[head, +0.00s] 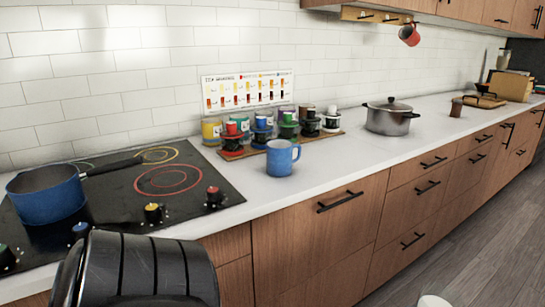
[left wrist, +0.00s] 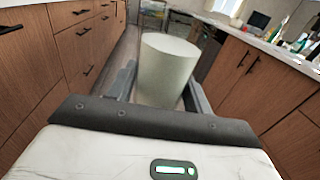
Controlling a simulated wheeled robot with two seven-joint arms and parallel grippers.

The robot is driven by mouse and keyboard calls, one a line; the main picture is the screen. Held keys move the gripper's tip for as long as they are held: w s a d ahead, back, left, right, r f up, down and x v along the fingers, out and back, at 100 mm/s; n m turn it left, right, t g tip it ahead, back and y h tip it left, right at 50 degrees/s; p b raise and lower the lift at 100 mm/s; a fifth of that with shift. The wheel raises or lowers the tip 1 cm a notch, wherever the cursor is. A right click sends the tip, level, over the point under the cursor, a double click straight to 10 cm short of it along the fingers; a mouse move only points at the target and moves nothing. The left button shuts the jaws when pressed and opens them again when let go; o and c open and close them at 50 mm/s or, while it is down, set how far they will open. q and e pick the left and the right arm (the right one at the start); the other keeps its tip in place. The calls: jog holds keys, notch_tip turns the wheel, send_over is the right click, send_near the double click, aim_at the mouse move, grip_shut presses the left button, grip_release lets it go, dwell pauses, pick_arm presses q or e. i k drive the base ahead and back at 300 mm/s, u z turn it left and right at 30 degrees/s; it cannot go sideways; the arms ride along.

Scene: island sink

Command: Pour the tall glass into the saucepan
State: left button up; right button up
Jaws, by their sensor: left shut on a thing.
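A blue saucepan (head: 48,203) with a dark handle stands on the black cooktop at the left of the head view, its handle pointing right. In the left wrist view a pale, opaque-looking tall glass (left wrist: 168,68) stands up between the fingers of my left gripper (left wrist: 160,90), which is shut on it. The glass's contents cannot be seen. My right gripper is not in view.
The cooktop (head: 120,196) has several coloured knobs along its front. A blue mug (head: 281,159) stands on the white counter (head: 235,187), before a wooden board with coloured cups. A lidded grey pot (head: 388,120) stands farther right. Wooden drawers (head: 320,235) run below; counter between mug and pot is clear.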

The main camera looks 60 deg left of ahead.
aim_at(49, 193)
jog(key=u, duration=0.45)
jog(key=k, duration=0.85)
jog(key=u, duration=1.1)
jog(key=k, duration=0.45)
jog(key=u, duration=0.5)
